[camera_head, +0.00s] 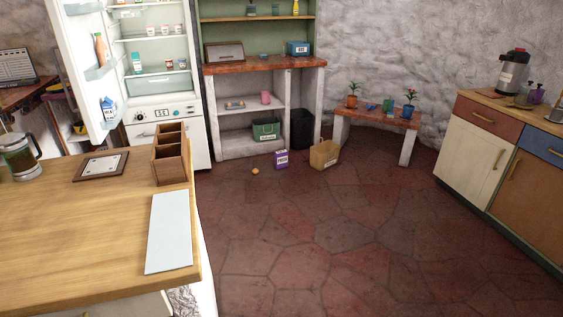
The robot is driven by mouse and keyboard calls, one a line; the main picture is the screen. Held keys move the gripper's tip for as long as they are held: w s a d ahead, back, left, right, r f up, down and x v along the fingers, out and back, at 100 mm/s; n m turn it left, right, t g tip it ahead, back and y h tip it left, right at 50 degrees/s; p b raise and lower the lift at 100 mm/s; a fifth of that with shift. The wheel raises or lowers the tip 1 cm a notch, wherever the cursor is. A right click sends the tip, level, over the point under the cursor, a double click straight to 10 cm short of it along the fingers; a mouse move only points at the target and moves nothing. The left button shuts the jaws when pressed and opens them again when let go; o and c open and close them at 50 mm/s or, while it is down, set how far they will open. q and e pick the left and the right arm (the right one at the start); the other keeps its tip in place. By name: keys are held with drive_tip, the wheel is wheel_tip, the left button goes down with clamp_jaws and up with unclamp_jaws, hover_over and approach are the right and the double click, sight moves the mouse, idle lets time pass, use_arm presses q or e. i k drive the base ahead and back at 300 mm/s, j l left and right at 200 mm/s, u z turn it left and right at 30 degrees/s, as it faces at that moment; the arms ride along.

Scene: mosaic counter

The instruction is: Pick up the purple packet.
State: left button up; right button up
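A small purple packet (281,160) with a pale label stands upright on the red stone floor, in the middle distance of the head view. It is in front of the shelf unit, between a small tan object on its left and a cardboard box on its right. Its front face is in plain view. Neither of my grippers shows in this view.
A wooden counter (95,235) fills the left foreground. The cardboard box (324,155), a black bin (301,130) and a small tan object (255,170) are near the packet. A low bench (376,119) and cabinets (475,150) stand right. The middle floor is clear.

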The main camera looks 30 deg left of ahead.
sight(282, 157)
drive_tip(key=i+l, duration=0.15)
drive_tip(key=i, duration=0.35)
drive_tip(key=i+l, duration=0.2)
drive_tip(key=i, duration=0.3)
drive_tip(key=i+j+u, duration=0.1)
drive_tip(key=i+u, duration=0.65)
drive_tip(key=i+l+u, duration=0.1)
drive_tip(key=i+u, duration=0.25)
drive_tip(key=i+j+u, duration=0.1)
drive_tip(key=i+u, duration=0.15)
drive_tip(key=i, duration=1.65)
